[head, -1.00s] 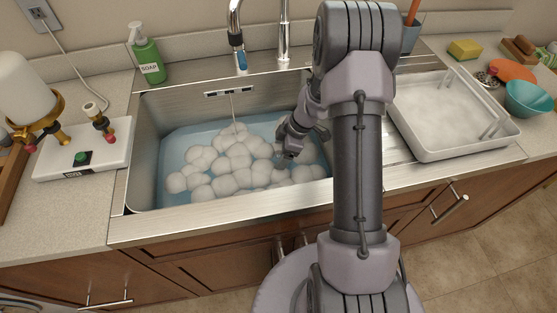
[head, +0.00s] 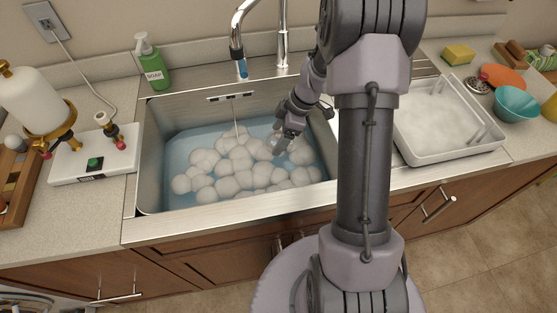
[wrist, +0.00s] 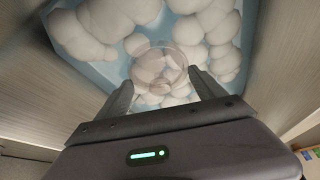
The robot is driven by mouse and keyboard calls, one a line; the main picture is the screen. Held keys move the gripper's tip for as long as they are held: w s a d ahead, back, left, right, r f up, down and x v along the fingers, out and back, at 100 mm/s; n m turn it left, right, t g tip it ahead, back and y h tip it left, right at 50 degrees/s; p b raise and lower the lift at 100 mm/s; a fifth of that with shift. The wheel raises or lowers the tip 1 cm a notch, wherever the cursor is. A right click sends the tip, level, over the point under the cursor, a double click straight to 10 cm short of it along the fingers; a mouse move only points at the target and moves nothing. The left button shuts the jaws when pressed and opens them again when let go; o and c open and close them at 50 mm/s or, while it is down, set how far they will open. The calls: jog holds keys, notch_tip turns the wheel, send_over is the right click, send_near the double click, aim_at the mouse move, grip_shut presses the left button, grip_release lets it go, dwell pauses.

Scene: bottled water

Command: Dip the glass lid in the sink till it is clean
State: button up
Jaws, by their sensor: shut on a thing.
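My gripper (head: 281,148) points down into the sink (head: 150,160), over the right part of the soapy water. In the wrist view my gripper (wrist: 162,85) is shut on the clear glass lid (wrist: 158,66), a round see-through disc between the fingertips. White suds show through the lid, and I cannot tell whether it touches the water. Any dirt on it is too faint to tell. In the head view the lid cannot be made out. The sink holds blue water (head: 180,150) with white foam (head: 235,165) over much of it.
A faucet (head: 240,40) stands behind the sink, and a green soap bottle (head: 151,65) at its back left. A white tray (head: 450,150) sits to the right, near a teal bowl (head: 517,104). A white device (head: 95,155) stands on the left counter.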

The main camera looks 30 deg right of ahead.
notch_tip(320, 180, up, 13)
jog(key=p, duration=0.6)
jog(key=shift+p, duration=0.4)
jog(key=shift+f, duration=0.1)
dwell(1.6)
notch_tip(320, 180, up, 4)
jog(key=p, duration=0.2)
send_over(278, 134)
dwell(0.5)
